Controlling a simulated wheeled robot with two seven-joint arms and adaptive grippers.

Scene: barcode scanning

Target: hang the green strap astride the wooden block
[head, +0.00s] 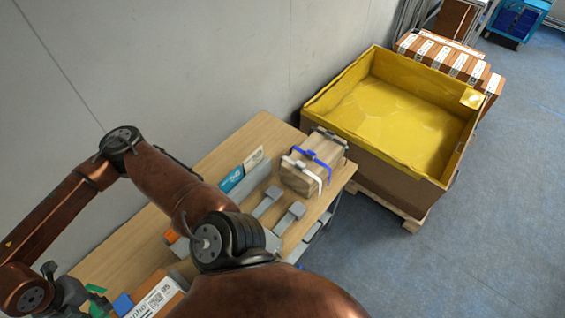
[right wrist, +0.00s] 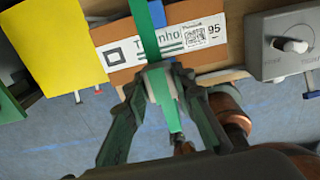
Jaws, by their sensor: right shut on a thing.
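The wooden block (head: 300,181) stands at the far right end of the table. A white strap, a blue strap and a dark grey strap sit over it. My right gripper (head: 78,290) is at the lower left of the head view, far from the block. In the right wrist view it (right wrist: 160,86) is shut on the green strap (right wrist: 147,28) at a pale buckle-like piece. The strap runs up from the fingers, and a short part shows below them. In the head view only small green bits of the strap (head: 95,289) show. My left gripper is not in view.
A labelled orange box (head: 157,299) lies near the right gripper; a grey device with a knob (right wrist: 295,45) shows in the wrist view. Grey pieces (head: 267,201) and a blue-white card (head: 240,172) stand before the block. A yellow-lined crate (head: 385,110) is beyond the table.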

